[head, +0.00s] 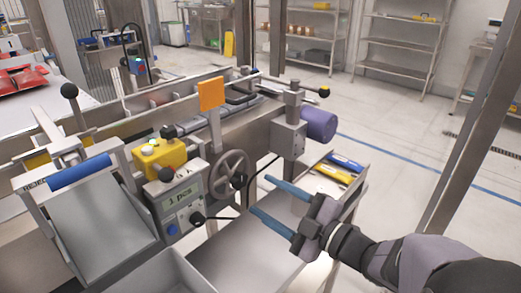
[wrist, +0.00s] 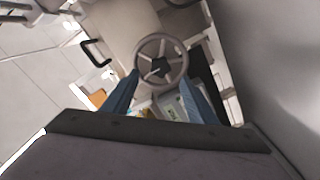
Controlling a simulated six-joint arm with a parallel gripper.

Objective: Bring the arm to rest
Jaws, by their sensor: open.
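My gripper (head: 262,196) is in the lower middle of the head view, with its two blue fingers spread apart and nothing between them. It hangs in front of the machine, to the right of the handwheel (head: 229,172). In the wrist view the blue fingers of my gripper (wrist: 160,92) point toward the handwheel (wrist: 160,61), which shows beyond the fingertips. I cannot tell the exact gap between fingertips and wheel. My arm reaches in from the lower right corner of the head view.
A control box (head: 178,203) with a display and a yellow button box (head: 160,157) stand left of the wheel. A purple motor (head: 319,124) is behind the gripper. A metal post (head: 470,140) stands at right. A blue-handled chute (head: 100,215) is at left. Open floor lies at right.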

